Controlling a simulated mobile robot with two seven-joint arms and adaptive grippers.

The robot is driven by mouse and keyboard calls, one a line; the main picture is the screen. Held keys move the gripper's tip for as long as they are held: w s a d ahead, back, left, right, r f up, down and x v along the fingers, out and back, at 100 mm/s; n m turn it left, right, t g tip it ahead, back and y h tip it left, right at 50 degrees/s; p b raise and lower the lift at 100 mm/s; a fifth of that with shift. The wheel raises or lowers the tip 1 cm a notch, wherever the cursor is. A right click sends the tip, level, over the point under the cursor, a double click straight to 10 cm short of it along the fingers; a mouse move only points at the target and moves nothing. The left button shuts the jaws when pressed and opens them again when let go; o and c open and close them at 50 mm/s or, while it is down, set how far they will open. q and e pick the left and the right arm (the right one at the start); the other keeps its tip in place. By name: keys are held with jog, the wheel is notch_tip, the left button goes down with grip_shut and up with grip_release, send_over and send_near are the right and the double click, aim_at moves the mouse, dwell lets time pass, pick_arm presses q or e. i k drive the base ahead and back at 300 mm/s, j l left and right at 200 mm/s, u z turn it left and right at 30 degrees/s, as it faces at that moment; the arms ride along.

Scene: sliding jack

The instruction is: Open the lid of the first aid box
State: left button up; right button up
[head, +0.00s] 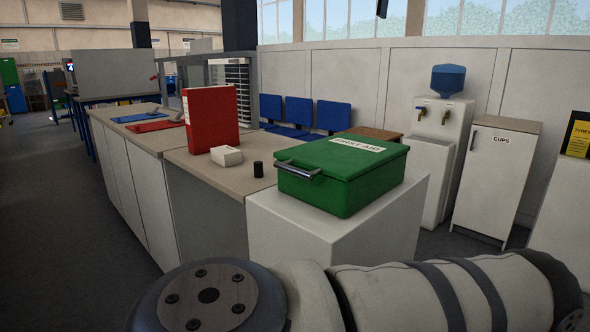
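The green first aid box (343,186) sits on a white pedestal (335,240) in the middle right of the head view. Its lid (345,157) lies flat and closed on top, with a "FIRST AID" label (358,145). A metal handle (298,171) sticks out from the front left side of the box. One of my arms crosses the bottom of the view, in front of the pedestal and apart from the box. Neither gripper shows in this view.
Left of the box, a counter (180,157) holds a red binder (210,119), a small white box (226,156) and a black cylinder (258,169). Blue chairs (305,115), a water dispenser (440,140) and a cups cabinet (490,185) stand behind. Floor is clear at left.

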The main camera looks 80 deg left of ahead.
aim_at(344, 157)
jog(key=u, duration=2.5)
jog(key=i+j+z, duration=0.1)
jog(key=j+z, duration=0.1)
jog(key=j, duration=0.25)
